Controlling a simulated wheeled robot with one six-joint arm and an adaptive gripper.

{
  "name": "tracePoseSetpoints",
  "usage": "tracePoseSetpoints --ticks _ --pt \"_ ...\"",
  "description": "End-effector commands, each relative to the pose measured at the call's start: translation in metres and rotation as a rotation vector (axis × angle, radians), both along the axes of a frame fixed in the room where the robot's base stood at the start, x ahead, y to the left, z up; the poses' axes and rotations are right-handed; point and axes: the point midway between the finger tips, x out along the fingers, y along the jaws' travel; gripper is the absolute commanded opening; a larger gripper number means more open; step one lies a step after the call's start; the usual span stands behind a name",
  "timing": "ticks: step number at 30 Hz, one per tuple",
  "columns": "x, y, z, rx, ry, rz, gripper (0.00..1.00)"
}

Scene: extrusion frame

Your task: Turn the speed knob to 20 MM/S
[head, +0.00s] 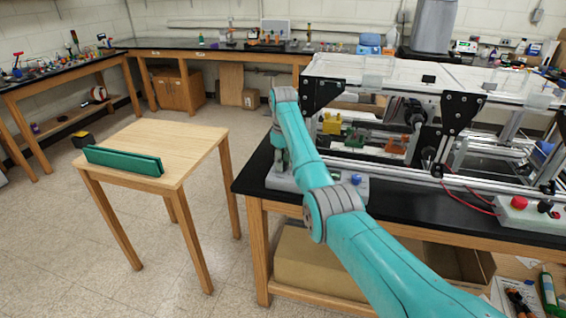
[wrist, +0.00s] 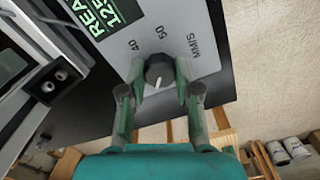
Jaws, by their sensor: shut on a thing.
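The speed knob (wrist: 160,69) is a dark round knob with a white pointer mark, on a light grey panel (wrist: 205,50) in the wrist view. The pointer is toward the bottom of the picture, on the side away from the printed 40, 50 and MM/S. The label it points at is hidden. My gripper (wrist: 160,72) has one finger on each side of the knob and is shut on it. In the head view my arm covers most of the grey control box (head: 283,181), and the knob and fingertips are hidden.
A green-lit display (wrist: 101,14) is beside the dial, its text cut off. A blue button (head: 356,180) is on the box's right end. The extrusion frame (head: 455,120) stands behind on the black bench. A wooden table (head: 185,150) with a green part (head: 122,161) is left.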

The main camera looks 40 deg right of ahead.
Motion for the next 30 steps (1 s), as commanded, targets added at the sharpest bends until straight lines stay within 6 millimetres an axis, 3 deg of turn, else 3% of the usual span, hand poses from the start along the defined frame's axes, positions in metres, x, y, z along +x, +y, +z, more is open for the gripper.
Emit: tracePoseSetpoints --ticks 10,26,27,30 --pt "0.0000 -0.0003 0.0001 0.000 0.000 0.133 0.00" --pt "-0.0001 -0.0004 0.0001 -0.001 0.000 0.154 0.00" --pt "-0.0001 -0.0004 0.0001 -0.001 0.000 0.154 0.39" --pt "0.0000 -0.0004 0.0001 0.000 0.000 0.154 0.57"
